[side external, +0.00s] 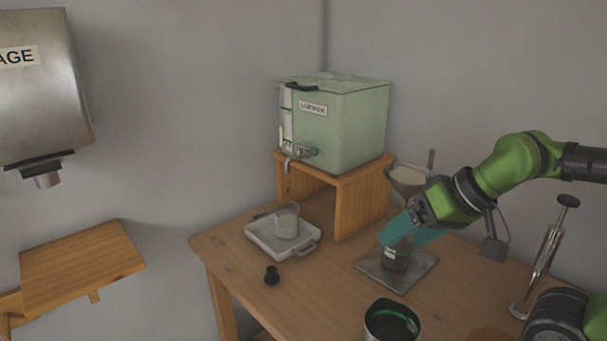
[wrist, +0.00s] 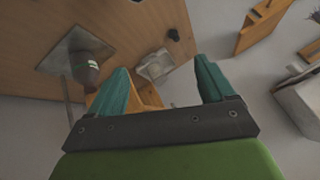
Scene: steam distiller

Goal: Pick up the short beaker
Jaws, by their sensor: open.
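A short clear glass beaker (side external: 286,222) stands upright in a white tray (side external: 262,243) on the wooden table, left of centre in the side view. In the wrist view the tray (wrist: 155,66) shows small between my fingers; the beaker's outline there is hard to make out. My gripper (side external: 403,240) has teal fingers, open and empty, well to the right of the beaker and above the table. In the wrist view my gripper (wrist: 161,70) has its two fingers spread wide.
A dark labelled vessel (side external: 396,258) stands on a grey plate (side external: 418,274) close by my fingers. A black stopper (side external: 272,275) lies before the tray. A green tank (side external: 350,125) sits on a wooden stand (side external: 362,200) behind. A dark open container (side external: 391,322) is at the front.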

